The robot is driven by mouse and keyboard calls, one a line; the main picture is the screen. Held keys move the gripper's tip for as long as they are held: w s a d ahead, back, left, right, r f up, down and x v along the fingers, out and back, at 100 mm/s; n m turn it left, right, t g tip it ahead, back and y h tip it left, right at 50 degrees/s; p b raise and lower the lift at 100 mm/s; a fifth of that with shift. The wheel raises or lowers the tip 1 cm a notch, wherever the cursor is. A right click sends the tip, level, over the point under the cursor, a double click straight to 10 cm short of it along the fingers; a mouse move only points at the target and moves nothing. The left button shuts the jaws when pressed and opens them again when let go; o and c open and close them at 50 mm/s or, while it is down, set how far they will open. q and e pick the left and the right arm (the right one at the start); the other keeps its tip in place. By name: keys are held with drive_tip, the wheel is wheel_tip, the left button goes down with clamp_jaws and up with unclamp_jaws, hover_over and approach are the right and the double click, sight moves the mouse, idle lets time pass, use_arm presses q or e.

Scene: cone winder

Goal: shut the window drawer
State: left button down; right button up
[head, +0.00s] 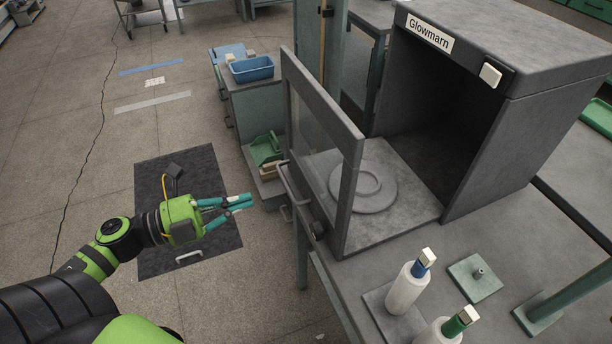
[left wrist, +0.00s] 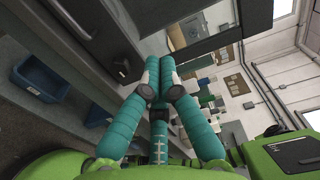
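The window drawer stands pulled out from the grey Glowmarn cabinet (head: 540,50) in the head view. Its upright grey front (head: 348,200) frames a clear pane, and a bar handle (head: 291,187) is on the outer face. Behind the front, the drawer floor carries a round grey plate (head: 362,188); the cabinet opening is dark and uncovered. My left gripper (head: 250,202) is left of the handle, apart from it in the picture, pointing right. Its teal fingers come together at the tips in the left wrist view (left wrist: 161,68), with nothing seen between them. My right gripper is out of view.
White bottles with blue (head: 405,287) and green (head: 459,322) tops stand on the bench in front of the drawer. A low cabinet with a blue bin (head: 252,69) and a green tray (head: 266,149) are behind my left gripper. The floor left is mostly clear around a dark mat (head: 160,250).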

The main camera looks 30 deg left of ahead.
sight(321, 177)
use_arm(q)
drive_tip(key=p+x, duration=0.1)
drive_tip(key=x, duration=0.3)
drive_tip(key=p+x, duration=0.1)
drive_tip(key=x, duration=0.3)
drive_tip(key=p+x, duration=0.2)
drive_tip(key=x, duration=0.2)
drive_tip(key=shift+w+d+r, duration=0.15)
drive_tip(key=shift+d+r, duration=0.15)
drive_tip(key=shift+w+d+f, duration=0.15)
drive_tip(key=shift+w+d, duration=0.25)
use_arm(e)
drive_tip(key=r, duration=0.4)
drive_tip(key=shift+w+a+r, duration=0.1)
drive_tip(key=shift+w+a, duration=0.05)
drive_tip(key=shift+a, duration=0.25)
